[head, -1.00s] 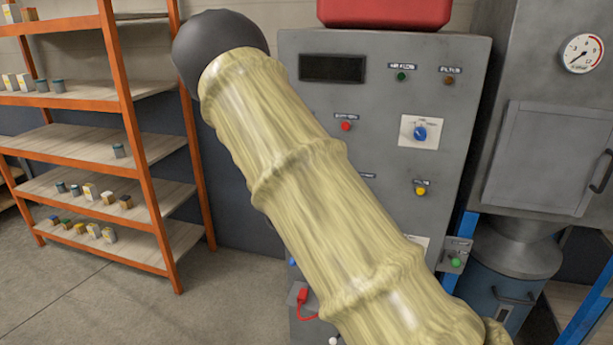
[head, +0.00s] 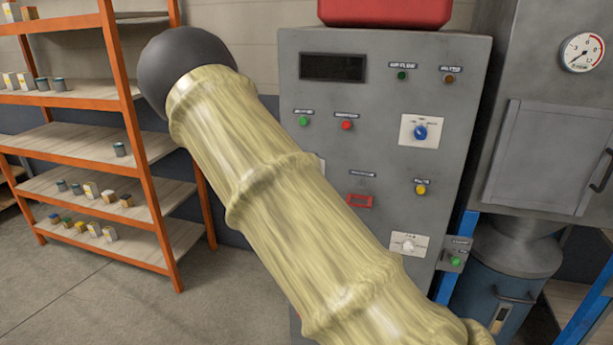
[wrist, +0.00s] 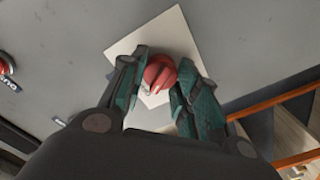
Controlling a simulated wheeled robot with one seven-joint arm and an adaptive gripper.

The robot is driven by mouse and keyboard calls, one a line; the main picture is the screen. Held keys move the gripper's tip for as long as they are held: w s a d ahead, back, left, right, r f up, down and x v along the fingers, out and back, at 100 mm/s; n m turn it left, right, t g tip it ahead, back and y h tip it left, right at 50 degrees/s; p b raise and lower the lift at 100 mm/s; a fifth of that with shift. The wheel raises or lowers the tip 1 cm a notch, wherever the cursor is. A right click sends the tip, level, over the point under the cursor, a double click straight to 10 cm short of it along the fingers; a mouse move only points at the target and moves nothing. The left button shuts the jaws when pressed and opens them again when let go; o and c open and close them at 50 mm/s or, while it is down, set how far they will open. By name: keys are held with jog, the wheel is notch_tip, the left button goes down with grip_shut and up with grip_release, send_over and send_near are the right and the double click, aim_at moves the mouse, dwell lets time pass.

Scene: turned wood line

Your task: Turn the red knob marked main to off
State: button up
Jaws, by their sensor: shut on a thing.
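The red knob (wrist: 160,70) sits on a white square plate (wrist: 170,28) on the grey panel in the wrist view. It has a raised grip ridge, and its plate looks tilted in this view. My gripper (wrist: 159,82) is shut on the knob, with one dark green finger on each side. The lettering on the plate is too small to read, so I cannot tell the knob's setting. In the head view my arm hides the knob and my gripper.
The grey control panel (head: 455,90) carries a blue knob (head: 420,132), a white knob (head: 407,245), a red-framed part (head: 359,201) and several small buttons. A red box (head: 385,12) is on top. An orange shelf rack (head: 130,120) stands left, a grey cabinet (head: 540,150) right.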

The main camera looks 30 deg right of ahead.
jog(key=o, duration=1)
jog(key=v, duration=0.7)
jog(key=shift+s+a, duration=0.2)
